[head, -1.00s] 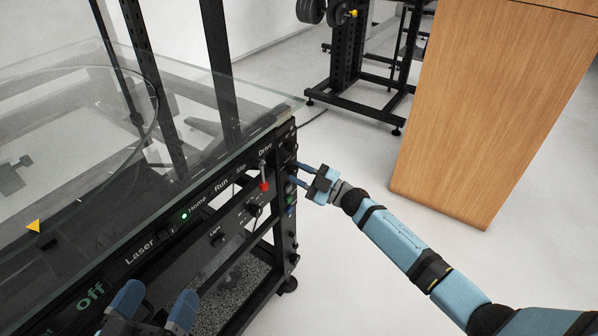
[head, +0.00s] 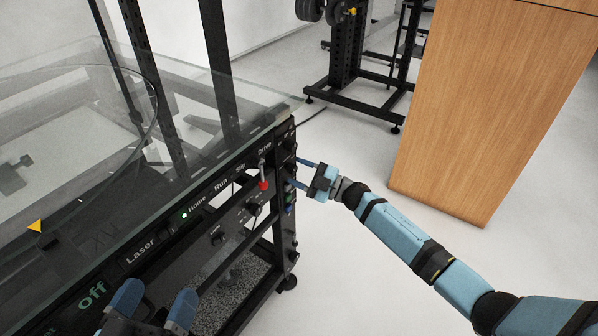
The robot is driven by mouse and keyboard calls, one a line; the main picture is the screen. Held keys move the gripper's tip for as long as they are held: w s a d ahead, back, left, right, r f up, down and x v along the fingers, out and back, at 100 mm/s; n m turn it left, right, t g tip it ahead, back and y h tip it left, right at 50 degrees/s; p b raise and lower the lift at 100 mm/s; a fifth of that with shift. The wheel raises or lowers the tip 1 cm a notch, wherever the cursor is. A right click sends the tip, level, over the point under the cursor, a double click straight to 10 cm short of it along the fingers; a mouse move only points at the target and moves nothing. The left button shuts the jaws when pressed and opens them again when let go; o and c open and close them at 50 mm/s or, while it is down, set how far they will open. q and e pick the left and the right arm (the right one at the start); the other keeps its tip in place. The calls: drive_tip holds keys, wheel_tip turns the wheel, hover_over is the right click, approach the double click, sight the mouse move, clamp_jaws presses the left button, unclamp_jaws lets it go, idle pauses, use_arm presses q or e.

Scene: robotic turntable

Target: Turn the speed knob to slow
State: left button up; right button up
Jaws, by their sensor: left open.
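The black control panel of the turntable (head: 195,228) runs diagonally on the left, with labels Laser, Home, Run and Drive. Two black knobs show on it: one (head: 255,209) below the red-tipped switch, and one (head: 218,238) lower left. Their small labels are too blurred to tell which sets speed. My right gripper (head: 296,172) is at the panel's right end, fingers apart and pointing at the frame's side; whether it touches is unclear. My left gripper (head: 155,300) is open at the bottom left, in front of the panel, away from both knobs.
A red-tipped switch (head: 263,184) sticks out near Drive. A green light (head: 185,215) glows by Home. A glass top (head: 185,120) covers the turntable. A wooden cabinet (head: 480,110) stands at right, a black rack (head: 345,75) behind. Pale floor between is clear.

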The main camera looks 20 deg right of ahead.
use_arm(q)
drive_tip(key=shift+r, duration=0.15)
use_arm(e)
drive_tip(key=shift+s+d+f, duration=0.1)
drive_tip(key=shift+s+d, duration=0.15)
drive_tip(key=shift+d, duration=0.1)
use_arm(q)
wheel_tip(320, 180, up, 4)
drive_tip(key=p, duration=0.1)
drive_tip(key=t+p, duration=0.1)
drive_tip(key=shift+s+a+t+p, duration=0.1)
drive_tip(key=shift+a+t+p, duration=0.05)
drive_tip(key=shift+t+p, duration=0.2)
use_arm(e)
drive_tip(key=v, duration=1.3)
drive_tip(key=shift+a+f, duration=0.1)
